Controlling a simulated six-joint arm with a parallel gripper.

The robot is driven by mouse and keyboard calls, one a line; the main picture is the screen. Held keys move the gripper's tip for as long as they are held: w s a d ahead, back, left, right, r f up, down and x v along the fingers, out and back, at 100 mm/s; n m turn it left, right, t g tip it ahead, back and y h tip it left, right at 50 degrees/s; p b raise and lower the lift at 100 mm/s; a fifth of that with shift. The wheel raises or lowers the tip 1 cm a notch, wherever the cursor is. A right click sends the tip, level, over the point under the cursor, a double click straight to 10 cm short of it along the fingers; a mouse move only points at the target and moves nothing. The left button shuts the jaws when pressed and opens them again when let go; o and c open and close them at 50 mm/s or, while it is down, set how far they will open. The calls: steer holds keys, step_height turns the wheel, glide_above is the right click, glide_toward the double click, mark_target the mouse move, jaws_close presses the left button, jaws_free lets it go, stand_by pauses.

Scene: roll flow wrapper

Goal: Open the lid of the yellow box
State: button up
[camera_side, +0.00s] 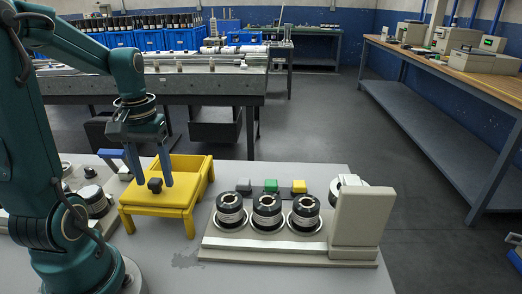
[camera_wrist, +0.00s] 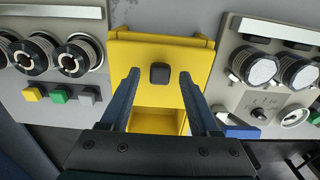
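The yellow box (camera_side: 203,170) stands on the light table, left of the roll machine. It also shows in the wrist view (camera_wrist: 160,122). Its flat yellow lid (camera_side: 178,197) carries a black knob (camera_side: 155,185) and covers the near part of the box in the side view. Beyond the lid, part of the inside is uncovered. In the wrist view the knob (camera_wrist: 159,73) lies between the fingertips, with a gap on each side. My gripper (camera_side: 151,180) is open, pointing down over the lid. Whether the fingertips touch the lid I cannot tell.
A roll machine (camera_side: 290,250) with several black-and-white rolls and coloured buttons stands right of the box. A panel with rolls and a knob (camera_wrist: 270,85) lies close on the box's other side. Bare table (camera_side: 180,255) lies in front of the box.

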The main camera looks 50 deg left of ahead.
mark_target(155, 179)
steer(key=shift+r, duration=2.6)
steer(key=d+m+t, duration=0.5)
steer(key=d+m, duration=0.4)
steer(key=d, duration=0.6)
steer(key=shift+s+d+f+t, duration=0.15)
steer(key=shift+s+d+t, duration=0.15)
steer(key=shift+s, duration=0.15)
